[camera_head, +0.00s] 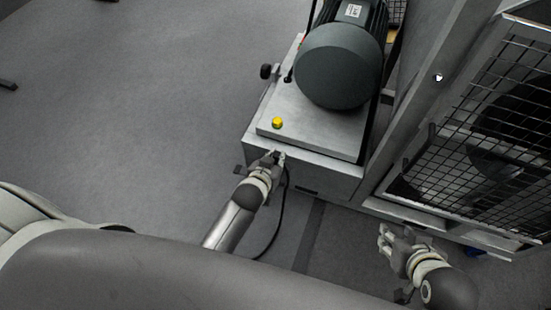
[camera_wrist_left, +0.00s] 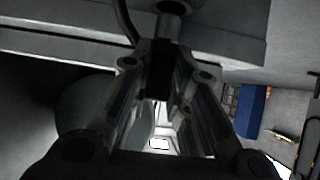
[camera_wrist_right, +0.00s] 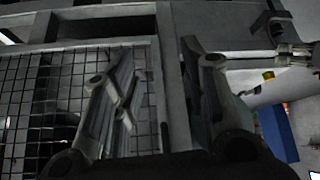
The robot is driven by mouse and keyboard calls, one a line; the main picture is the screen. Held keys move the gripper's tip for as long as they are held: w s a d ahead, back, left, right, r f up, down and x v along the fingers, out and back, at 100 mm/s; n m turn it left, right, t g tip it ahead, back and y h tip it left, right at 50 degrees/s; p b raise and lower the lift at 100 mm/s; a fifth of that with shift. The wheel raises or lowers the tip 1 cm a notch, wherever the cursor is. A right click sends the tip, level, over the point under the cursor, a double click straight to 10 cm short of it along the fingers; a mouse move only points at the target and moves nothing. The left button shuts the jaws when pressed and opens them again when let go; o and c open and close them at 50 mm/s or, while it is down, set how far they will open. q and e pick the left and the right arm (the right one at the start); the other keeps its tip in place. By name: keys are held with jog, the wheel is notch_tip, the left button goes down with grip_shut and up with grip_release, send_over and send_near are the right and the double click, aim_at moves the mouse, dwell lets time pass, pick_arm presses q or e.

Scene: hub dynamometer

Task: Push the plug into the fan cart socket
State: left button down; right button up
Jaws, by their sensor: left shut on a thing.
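My left gripper (camera_head: 277,156) is at the front face of the grey motor base (camera_head: 305,172). In the left wrist view its fingers (camera_wrist_left: 158,85) are shut on a dark piece, which I take as the plug (camera_wrist_left: 159,72). A short grey cylinder (camera_wrist_left: 170,27) lies just beyond it, toward the base; I cannot tell whether the two are joined. A black cable (camera_head: 282,215) hangs below the left gripper. The socket is not clearly visible. My right gripper (camera_head: 384,241) is empty, its fingers apart in the right wrist view (camera_wrist_right: 160,90), in front of the mesh fan cage (camera_head: 475,150).
A dark motor (camera_head: 340,65) stands on the base, with a yellow button (camera_head: 277,123) near its front corner. A black knob (camera_head: 267,71) sticks out on the left side. A grey frame post (camera_head: 425,90) separates motor and cage.

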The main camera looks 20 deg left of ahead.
pick_arm(q)
jog(key=shift+f, duration=0.1)
pick_arm(e)
jog(key=shift+w, duration=0.15)
pick_arm(q)
jog(key=shift+f, duration=0.55)
pick_arm(e)
jog(key=shift+w+a+r+t, duration=0.25)
jog(key=shift+w+r+t, duration=0.1)
jog(key=shift+w, duration=0.2)
jog(key=shift+w+a+r+t, duration=0.25)
jog(key=shift+w+t, duration=0.1)
jog(key=shift+w, duration=0.2)
pick_arm(q)
jog(key=shift+f+b, duration=0.1)
jog(key=shift+b, duration=0.2)
pick_arm(e)
jog(key=shift+w, duration=0.1)
pick_arm(q)
jog(key=shift+f+b, duration=0.35)
jog(key=shift+f, duration=0.3)
pick_arm(e)
jog(key=shift+w+a+r+t+y, duration=0.25)
jog(key=shift+w+r+t, duration=0.3)
jog(key=shift+w, duration=0.15)
jog(key=shift+w+a+r+t+y, duration=0.25)
jog(key=shift+w+r+t, duration=0.2)
jog(key=shift+w+r, duration=0.15)
jog(key=shift+w, duration=0.1)
